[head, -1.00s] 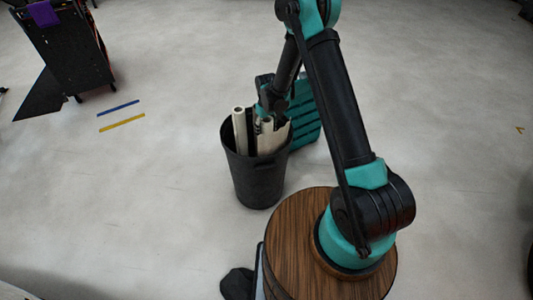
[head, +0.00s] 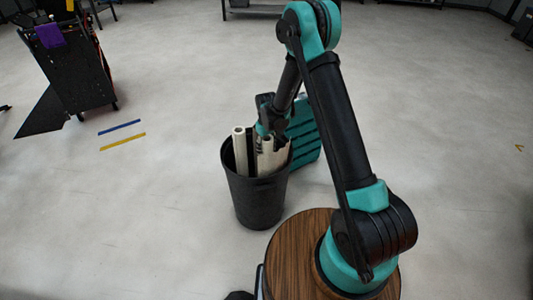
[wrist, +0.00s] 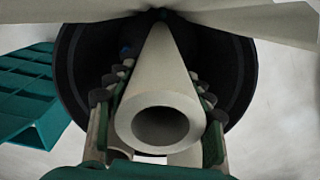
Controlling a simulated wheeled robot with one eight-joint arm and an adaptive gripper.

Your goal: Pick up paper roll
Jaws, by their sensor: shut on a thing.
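A pale, hollow paper roll (wrist: 158,85) points up toward the wrist camera, its open end nearest. My gripper (wrist: 157,108) has a finger on each side of this roll and is shut on it. The lower part of the roll runs down into a black bin (head: 256,200). In the head view my gripper (head: 266,140) is at the bin's mouth, among several pale rolls, and partly hides them. Another upright pale roll (head: 239,152) stands at the bin's left side. The bin also shows in the wrist view (wrist: 75,75), around the held roll.
A teal slatted crate (head: 305,135) stands just behind and right of the bin; it shows at left in the wrist view (wrist: 28,90). A black cart (head: 72,70) stands at the far left. Blue and yellow floor strips lie left of the bin. Open floor lies to the right.

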